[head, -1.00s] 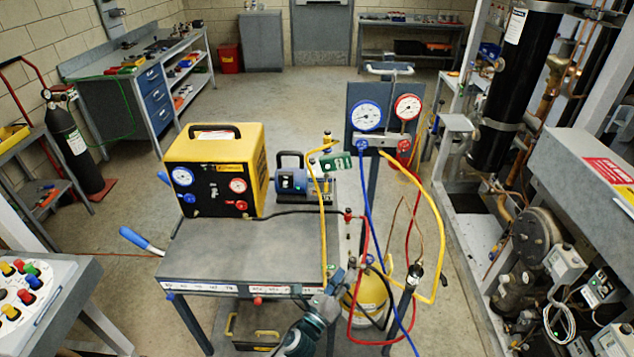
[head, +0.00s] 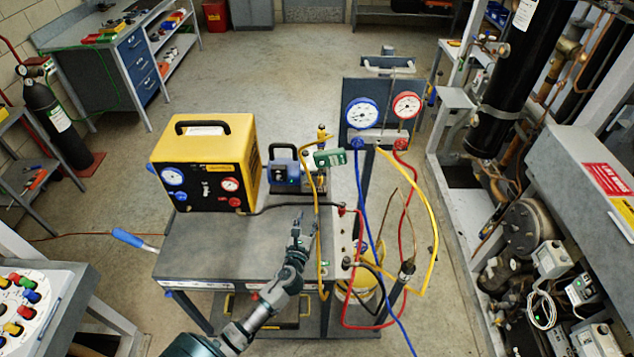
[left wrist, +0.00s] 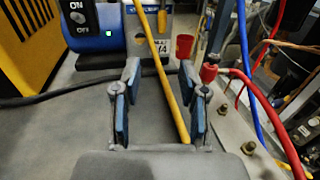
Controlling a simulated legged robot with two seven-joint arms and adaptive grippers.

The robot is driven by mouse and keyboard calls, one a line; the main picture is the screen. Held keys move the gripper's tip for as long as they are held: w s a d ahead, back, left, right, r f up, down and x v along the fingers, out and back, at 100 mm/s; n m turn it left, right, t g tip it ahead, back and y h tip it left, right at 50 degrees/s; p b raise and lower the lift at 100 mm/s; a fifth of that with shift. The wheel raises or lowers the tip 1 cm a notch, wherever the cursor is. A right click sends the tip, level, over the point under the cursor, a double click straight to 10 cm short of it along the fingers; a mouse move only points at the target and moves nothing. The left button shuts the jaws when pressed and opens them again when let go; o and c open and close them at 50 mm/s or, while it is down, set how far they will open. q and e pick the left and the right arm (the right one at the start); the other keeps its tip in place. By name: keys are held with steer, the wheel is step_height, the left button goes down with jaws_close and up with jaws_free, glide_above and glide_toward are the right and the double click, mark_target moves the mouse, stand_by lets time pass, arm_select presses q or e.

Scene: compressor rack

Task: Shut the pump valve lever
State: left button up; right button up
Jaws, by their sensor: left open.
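The blue pump (head: 284,174) stands at the back of the grey cart, right of the yellow machine. It also shows in the left wrist view (left wrist: 97,27), with an ON/OFF switch and a green light. I cannot clearly pick out the valve lever there. My left gripper (head: 301,228) is over the cart top, in front of the pump and apart from it. In the left wrist view its fingers (left wrist: 160,92) are open, with a yellow hose (left wrist: 164,65) passing behind the gap.
The yellow machine (head: 206,163) stands on the cart (head: 205,245) at left. A black hose (head: 290,208) crosses the cart top. Yellow, blue and red hoses hang at right below the gauge panel (head: 381,118). A red-capped fitting (left wrist: 208,73) is close to the right finger.

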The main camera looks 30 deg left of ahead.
arm_select(q)
glide_toward(318, 183)
steer(key=b+x, duration=0.1)
steer(key=x, duration=0.7)
steer(key=shift+s+a, duration=0.1)
steer(key=shift+a, duration=0.05)
steer(key=shift+w, duration=0.35)
steer(key=shift+w+d+r, duration=0.15)
steer(key=shift+d+r, duration=0.2)
steer(key=shift+d, duration=0.45)
steer(key=c, duration=0.4)
steer(key=shift+a, duration=0.15)
jaws_close()
steer(key=shift+a+f, duration=0.15)
steer(key=shift+a, duration=0.3)
arm_select(e)
steer(key=shift+w+a+r, duration=0.15)
steer(key=shift+w+r, duration=0.1)
steer(key=shift+w, duration=0.45)
steer(key=shift+w+a+r, duration=0.2)
steer(key=shift+w, duration=0.45)
steer(key=shift+w+a+r, duration=0.15)
steer(key=shift+w+r, duration=0.1)
steer(key=shift+w, duration=0.45)
